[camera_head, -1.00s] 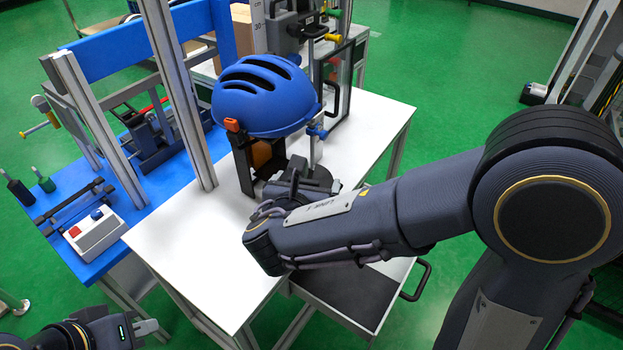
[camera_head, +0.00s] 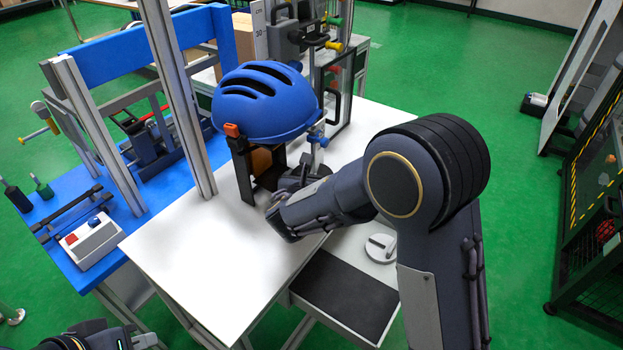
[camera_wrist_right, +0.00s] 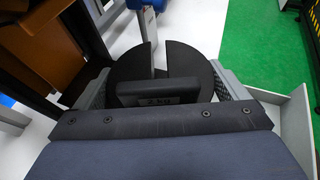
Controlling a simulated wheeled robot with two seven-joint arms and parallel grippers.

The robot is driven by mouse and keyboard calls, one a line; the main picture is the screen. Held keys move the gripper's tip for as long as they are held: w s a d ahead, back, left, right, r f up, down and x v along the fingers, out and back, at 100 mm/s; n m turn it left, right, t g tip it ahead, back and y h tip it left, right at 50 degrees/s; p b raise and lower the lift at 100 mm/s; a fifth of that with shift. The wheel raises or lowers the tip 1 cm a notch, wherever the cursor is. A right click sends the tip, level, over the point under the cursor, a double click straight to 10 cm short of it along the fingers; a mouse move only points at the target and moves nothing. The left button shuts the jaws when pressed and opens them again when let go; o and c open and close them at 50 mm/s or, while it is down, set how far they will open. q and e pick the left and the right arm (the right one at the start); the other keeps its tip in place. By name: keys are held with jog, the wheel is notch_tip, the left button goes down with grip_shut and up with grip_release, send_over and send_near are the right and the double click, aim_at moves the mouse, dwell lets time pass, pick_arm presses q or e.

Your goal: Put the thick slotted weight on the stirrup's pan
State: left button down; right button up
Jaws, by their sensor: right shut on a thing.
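The thick slotted weight (camera_wrist_right: 186,64) is a dark disc with a raised grip block in the right wrist view. My right gripper (camera_wrist_right: 158,92) is shut on it, one finger on each side. Its slot faces away from the wrist, and a pale upright post (camera_wrist_right: 150,30) shows at the slot; I cannot tell how far it is inside. In the head view my right gripper (camera_head: 297,178) is beside the helmet stand, below the blue helmet (camera_head: 264,100). The stirrup's pan is hidden. My left gripper (camera_head: 143,341) is at the bottom left, its jaws unclear.
A pale slotted disc (camera_head: 380,247) lies on a light surface right of the white table (camera_head: 200,270). A dark mat (camera_head: 345,295) lies in front of it. The white table's front is clear. A blue bench (camera_head: 90,260) with a button box (camera_head: 92,240) stands left.

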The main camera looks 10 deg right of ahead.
jog(key=shift+w+d+f, duration=0.1)
jog(key=shift+w, duration=0.2)
jog(key=shift+w+f+b, duration=0.15)
jog(key=shift+f+b, duration=0.15)
jog(key=shift+f, duration=1.35)
jog(key=shift+f, duration=0.15)
